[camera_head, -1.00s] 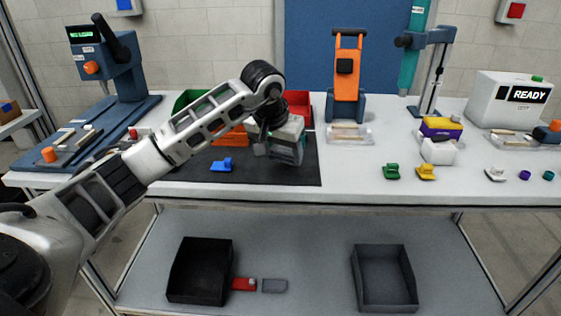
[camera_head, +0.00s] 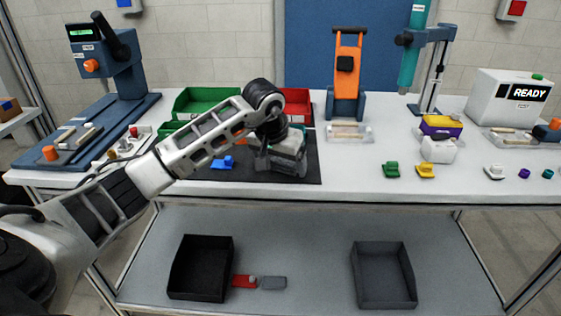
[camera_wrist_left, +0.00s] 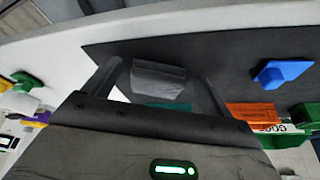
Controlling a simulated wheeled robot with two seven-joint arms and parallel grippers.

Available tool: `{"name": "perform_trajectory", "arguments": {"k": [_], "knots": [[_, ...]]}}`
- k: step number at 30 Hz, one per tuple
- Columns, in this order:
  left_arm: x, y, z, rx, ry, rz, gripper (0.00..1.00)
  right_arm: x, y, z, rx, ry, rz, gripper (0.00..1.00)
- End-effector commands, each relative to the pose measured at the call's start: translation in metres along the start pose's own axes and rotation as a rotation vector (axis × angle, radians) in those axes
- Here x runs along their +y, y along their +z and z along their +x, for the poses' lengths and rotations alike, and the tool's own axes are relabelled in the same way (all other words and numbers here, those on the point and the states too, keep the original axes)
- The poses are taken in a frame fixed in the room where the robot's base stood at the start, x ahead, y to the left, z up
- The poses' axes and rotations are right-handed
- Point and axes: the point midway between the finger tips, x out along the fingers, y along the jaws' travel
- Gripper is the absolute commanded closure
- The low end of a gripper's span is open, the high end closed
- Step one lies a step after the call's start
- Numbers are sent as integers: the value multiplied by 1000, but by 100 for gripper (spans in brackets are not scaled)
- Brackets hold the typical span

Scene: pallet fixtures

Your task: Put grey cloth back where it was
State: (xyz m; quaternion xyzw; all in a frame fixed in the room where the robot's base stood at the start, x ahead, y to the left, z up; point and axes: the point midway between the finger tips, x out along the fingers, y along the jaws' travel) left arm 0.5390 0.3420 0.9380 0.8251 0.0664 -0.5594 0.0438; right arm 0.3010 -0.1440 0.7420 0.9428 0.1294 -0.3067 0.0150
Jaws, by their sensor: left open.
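A grey folded cloth-like piece (camera_wrist_left: 158,80) lies on the dark mat (camera_wrist_left: 225,55) in the left wrist view, between the two fingers of my left gripper (camera_wrist_left: 155,72). The fingers stand apart on either side of it, and I see no clear contact. In the head view my left gripper (camera_head: 283,168) is low over the right part of the dark mat (camera_head: 250,176) and hides the grey piece. My right gripper is not in view.
A blue part (camera_head: 222,163) lies on the mat left of my gripper. Green (camera_head: 205,97) and red (camera_head: 297,100) bins stand behind. Green (camera_head: 391,169) and yellow (camera_head: 426,171) parts lie right. The shelf below holds black (camera_head: 200,268) and grey (camera_head: 384,275) trays.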

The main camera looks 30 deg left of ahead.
Motion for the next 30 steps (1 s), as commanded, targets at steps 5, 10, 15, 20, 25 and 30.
{"name": "perform_trajectory", "arguments": {"k": [5,10,15,20,25,30], "knots": [[0,-3,-18,6,0,1,15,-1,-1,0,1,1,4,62],[-1,-2,-54,7,-1,2,15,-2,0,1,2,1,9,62],[0,-2,-90,6,-1,0,15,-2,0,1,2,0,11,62],[0,-2,-112,3,0,0,15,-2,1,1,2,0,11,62],[0,-1,-122,1,0,0,15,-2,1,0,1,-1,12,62],[16,6,-112,-20,60,-19,15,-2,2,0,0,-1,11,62]]}}
